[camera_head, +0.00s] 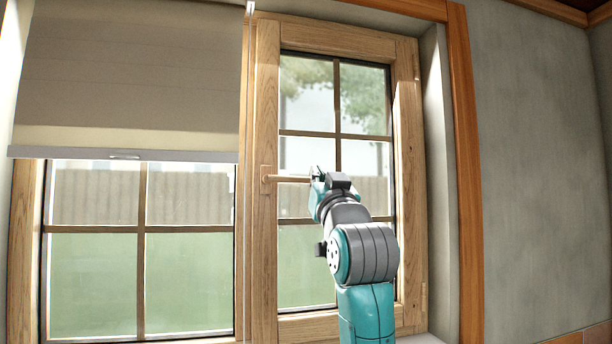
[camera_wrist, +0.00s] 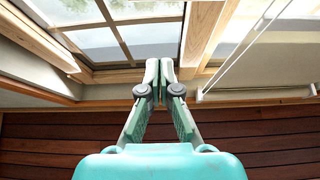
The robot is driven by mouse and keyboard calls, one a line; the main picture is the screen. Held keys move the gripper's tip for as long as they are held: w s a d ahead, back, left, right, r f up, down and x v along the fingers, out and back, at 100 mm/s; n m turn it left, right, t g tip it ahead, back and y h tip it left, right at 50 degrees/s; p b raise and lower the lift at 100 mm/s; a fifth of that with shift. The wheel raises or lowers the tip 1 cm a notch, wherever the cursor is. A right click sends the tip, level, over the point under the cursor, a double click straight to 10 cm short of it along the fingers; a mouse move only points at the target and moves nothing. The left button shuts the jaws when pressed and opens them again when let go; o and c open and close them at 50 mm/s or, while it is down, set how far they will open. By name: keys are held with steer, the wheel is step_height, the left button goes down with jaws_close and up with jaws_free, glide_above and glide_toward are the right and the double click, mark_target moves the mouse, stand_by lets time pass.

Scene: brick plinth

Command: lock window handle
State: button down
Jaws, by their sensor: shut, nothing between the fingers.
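The window handle (camera_head: 287,179) is a slim wooden lever on the left stile of the right-hand window sash (camera_head: 264,120). It lies about horizontal, its free end pointing right. My gripper (camera_head: 316,173) is at or very near that free end in the head view; I cannot tell whether it touches. In the wrist view my gripper (camera_wrist: 160,65) is shut, its fingertips together with nothing between them. The handle cannot be made out there. The sash (camera_wrist: 202,32) shows beyond the fingertips. Whether the sash sits fully against its frame is unclear.
A beige blind (camera_head: 130,75) covers the upper left window, with its bottom bar (camera_head: 125,154) left of the handle. A white cord (camera_wrist: 243,52) hangs at the right in the wrist view. An orange-brown trim (camera_head: 466,170) and grey wall (camera_head: 540,170) stand to the right.

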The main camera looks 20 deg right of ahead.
step_height(320, 180, up, 5)
glide_above(290, 182)
steer(key=s+d, duration=0.2)
steer(key=d, duration=0.2)
steer(key=shift+w+a+f, duration=0.1)
steer(key=shift+a+f, duration=0.1)
steer(key=shift+f, duration=0.8)
steer(key=shift+w+a+f, duration=0.1)
steer(key=shift+a+f, duration=0.05)
steer(key=shift+f, duration=0.8)
steer(key=shift+f+m, duration=0.15)
steer(key=shift+m, duration=0.15)
